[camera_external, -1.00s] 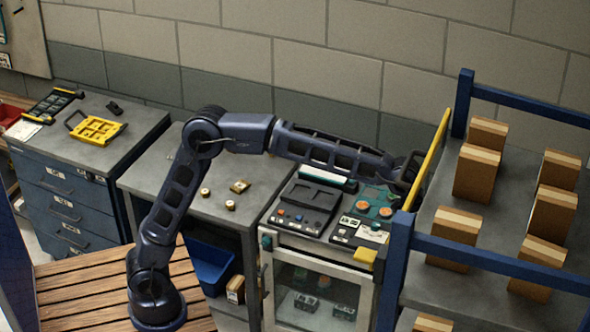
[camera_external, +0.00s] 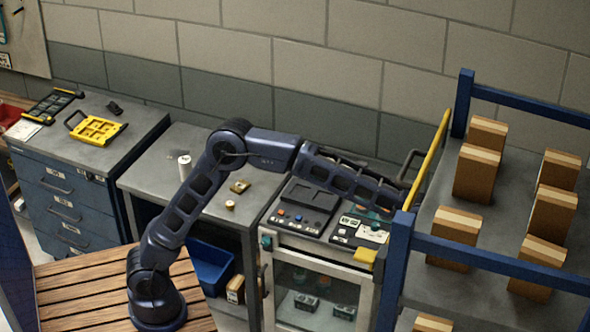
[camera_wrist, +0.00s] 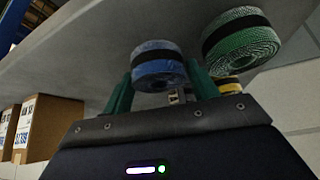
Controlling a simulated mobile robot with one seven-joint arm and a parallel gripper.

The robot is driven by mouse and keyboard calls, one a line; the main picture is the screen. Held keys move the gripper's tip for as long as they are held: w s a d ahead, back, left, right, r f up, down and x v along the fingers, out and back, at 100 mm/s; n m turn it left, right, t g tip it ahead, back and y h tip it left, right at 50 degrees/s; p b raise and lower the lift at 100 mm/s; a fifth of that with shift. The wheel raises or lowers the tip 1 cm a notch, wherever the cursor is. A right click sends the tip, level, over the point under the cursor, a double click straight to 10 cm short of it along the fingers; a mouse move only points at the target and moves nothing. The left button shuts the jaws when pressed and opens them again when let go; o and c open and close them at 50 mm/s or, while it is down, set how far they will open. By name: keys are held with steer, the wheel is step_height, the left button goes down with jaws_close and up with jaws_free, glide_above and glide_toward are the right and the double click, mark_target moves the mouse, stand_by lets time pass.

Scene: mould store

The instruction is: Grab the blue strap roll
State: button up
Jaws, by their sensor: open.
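In the wrist view the blue strap roll (camera_wrist: 158,66), with a dark band around its middle, sits at the edge of a grey surface. My gripper (camera_wrist: 159,86) has its teal fingers apart, one to each side of the blue roll. I cannot tell whether they touch it or how deep it sits between them. A green strap roll (camera_wrist: 241,40) is just right of the right finger. A yellow roll (camera_wrist: 229,85) shows partly behind it.
A grey surface (camera_wrist: 95,70) spans the top of the wrist view, with cardboard boxes (camera_wrist: 50,125) at left. In the external view, a blue-framed rack (camera_external: 399,265) with a yellow bar (camera_external: 430,155) stands beside the arm's end. A control panel (camera_external: 303,205) lies below the forearm.

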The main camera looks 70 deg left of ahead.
steer(key=shift+f, duration=0.1)
steer(key=shift+c, duration=0.5)
steer(key=c, duration=0.6)
steer(key=shift+d+r, duration=0.1)
steer(key=shift+r, duration=1.7)
steer(key=s+a, duration=1)
steer(key=a, duration=0.5)
